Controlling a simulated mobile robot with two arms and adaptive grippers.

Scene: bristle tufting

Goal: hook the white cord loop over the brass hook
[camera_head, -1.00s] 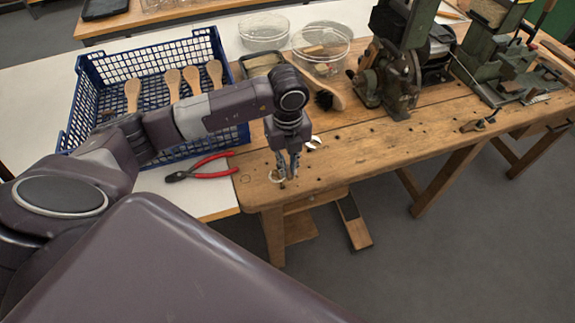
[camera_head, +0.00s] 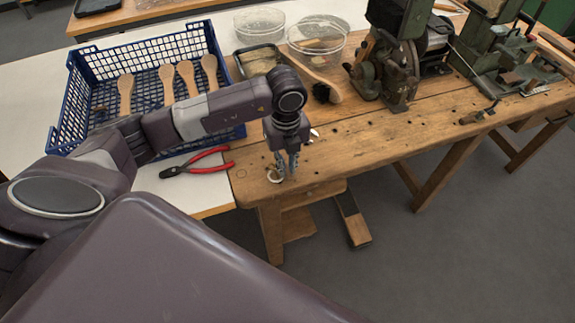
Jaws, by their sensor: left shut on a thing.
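My left gripper (camera_head: 287,172) points down over the near left corner of the wooden workbench (camera_head: 360,150). It is shut on the white cord loop (camera_head: 272,176), a small pale ring that shows at the left of the fingertips, close to the bench top. How far the loop is above the wood is too small to tell. I cannot make out the brass hook; the fingers may hide it. A small whitish thing (camera_head: 314,133) shows just right of the gripper. My right gripper is not in view.
Red-handled pliers (camera_head: 208,162) lie left of the gripper on the white table (camera_head: 30,95). A blue crate (camera_head: 62,110) holds several wooden brush bodies. Behind are a dark-bristled brush (camera_head: 325,90), clear round bowls (camera_head: 318,32) and a green machine (camera_head: 395,60). The bench's front right is mostly clear.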

